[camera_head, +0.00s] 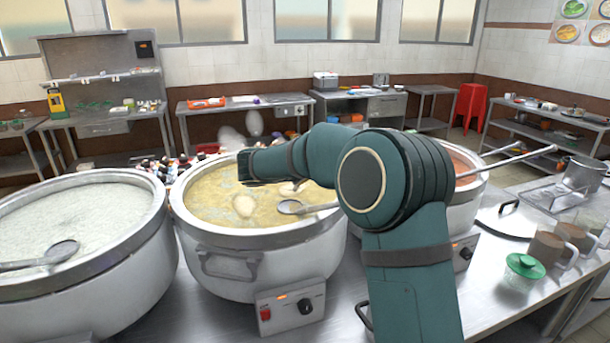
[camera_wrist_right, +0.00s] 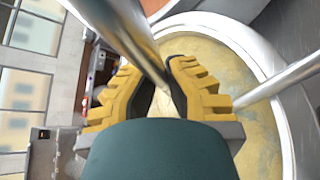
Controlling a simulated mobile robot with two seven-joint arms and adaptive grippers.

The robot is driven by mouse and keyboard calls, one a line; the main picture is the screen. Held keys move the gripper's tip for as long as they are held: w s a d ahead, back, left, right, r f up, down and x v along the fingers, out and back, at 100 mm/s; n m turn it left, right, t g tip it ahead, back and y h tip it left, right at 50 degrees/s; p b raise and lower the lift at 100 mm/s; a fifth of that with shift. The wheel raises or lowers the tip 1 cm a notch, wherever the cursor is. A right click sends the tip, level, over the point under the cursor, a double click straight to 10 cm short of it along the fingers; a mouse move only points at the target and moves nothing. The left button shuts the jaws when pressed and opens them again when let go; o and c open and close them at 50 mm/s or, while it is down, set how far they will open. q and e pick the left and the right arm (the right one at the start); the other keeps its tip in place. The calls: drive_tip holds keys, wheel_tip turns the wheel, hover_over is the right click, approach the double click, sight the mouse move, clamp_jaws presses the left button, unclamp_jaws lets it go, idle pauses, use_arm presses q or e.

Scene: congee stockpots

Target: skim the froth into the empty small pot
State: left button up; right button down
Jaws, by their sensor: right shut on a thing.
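The middle stockpot (camera_head: 250,255) holds yellowish broth with pale froth patches (camera_head: 244,206). A metal ladle (camera_head: 290,207) dips into it, its handle running right behind my right arm. A metal rod emerges beyond the arm toward the right; I cannot tell if it is the same tool. In the wrist view, my right gripper (camera_wrist_right: 168,88) is shut on a metal handle (camera_wrist_right: 135,40) over the broth. The fingers are hidden in the head view. A small metal pot (camera_head: 584,174) stands at the right; its inside is hard to see. My left gripper is not in view.
A left stockpot (camera_head: 75,290) holds whitish congee and a ladle (camera_head: 45,256). Another stockpot (camera_head: 463,218) is partly behind my arm. A second rod (camera_wrist_right: 285,78) crosses the wrist view.

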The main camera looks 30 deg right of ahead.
drive_tip(key=shift+m+t+h, duration=0.4)
drive_tip(key=shift+m, duration=0.1)
drive_tip(key=s+f+b, duration=0.1)
drive_tip(key=b, duration=0.3)
drive_tip(key=s+f+b, duration=0.1)
drive_tip(key=f+b, duration=0.1)
drive_tip(key=b, duration=0.2)
drive_tip(key=shift+s+a, duration=0.3)
drive_tip(key=shift+s, duration=0.05)
drive_tip(key=shift+s+f+b, duration=0.2)
drive_tip(key=shift+s+b, duration=0.05)
drive_tip(key=shift+b, duration=0.1)
use_arm(q)
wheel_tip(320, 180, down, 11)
drive_tip(key=b, duration=0.1)
use_arm(e)
drive_tip(key=shift+s+a+f+m+t, duration=0.25)
drive_tip(key=shift+s+f+m+t, duration=0.2)
drive_tip(key=shift+s, duration=0.3)
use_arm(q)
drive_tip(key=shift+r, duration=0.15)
